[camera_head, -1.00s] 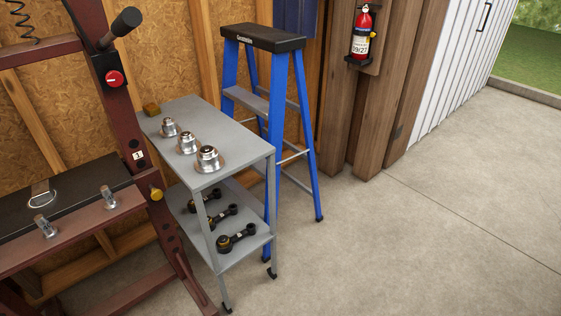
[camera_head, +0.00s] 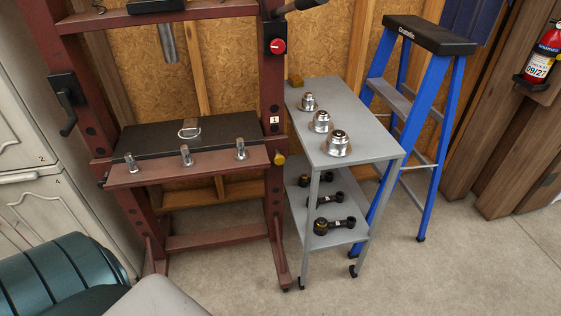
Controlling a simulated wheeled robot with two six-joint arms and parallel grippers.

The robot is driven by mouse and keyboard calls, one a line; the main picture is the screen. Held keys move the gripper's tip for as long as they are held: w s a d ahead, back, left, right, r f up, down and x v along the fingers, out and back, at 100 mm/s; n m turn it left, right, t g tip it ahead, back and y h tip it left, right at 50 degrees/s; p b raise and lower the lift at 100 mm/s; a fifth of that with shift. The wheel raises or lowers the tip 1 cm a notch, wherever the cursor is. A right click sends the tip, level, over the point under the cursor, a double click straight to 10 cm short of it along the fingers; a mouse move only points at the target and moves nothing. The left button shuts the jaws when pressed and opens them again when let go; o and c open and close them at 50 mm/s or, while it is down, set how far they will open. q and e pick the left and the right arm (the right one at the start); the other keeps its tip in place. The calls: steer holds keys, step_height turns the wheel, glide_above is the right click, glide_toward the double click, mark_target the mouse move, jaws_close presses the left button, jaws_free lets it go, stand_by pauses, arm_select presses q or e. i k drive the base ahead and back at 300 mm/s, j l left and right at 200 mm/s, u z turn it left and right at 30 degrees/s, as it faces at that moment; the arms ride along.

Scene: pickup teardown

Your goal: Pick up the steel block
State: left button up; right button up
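A dark, flat slab (camera_head: 205,136) with a metal ring on top lies on the bed of the red press frame (camera_head: 200,168); it may be the steel block, but I cannot be sure. Several other metal parts are in view. Three small upright metal pins (camera_head: 186,155) stand along the front beam of the press. Three shiny stepped metal pieces (camera_head: 338,143) stand in a row on the grey cart's top (camera_head: 365,136). Neither of my grippers is in view.
Black rod-like parts (camera_head: 335,225) lie on the cart's lower shelf. A blue stepladder (camera_head: 425,105) stands right of the cart. Pale cabinets (camera_head: 22,135) are at the left. A teal rounded object (camera_head: 50,265) fills the lower left corner. Floor (camera_head: 460,270) is clear at the lower right.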

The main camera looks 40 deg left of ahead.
mark_target(191, 126)
steer(key=u, duration=1.75)
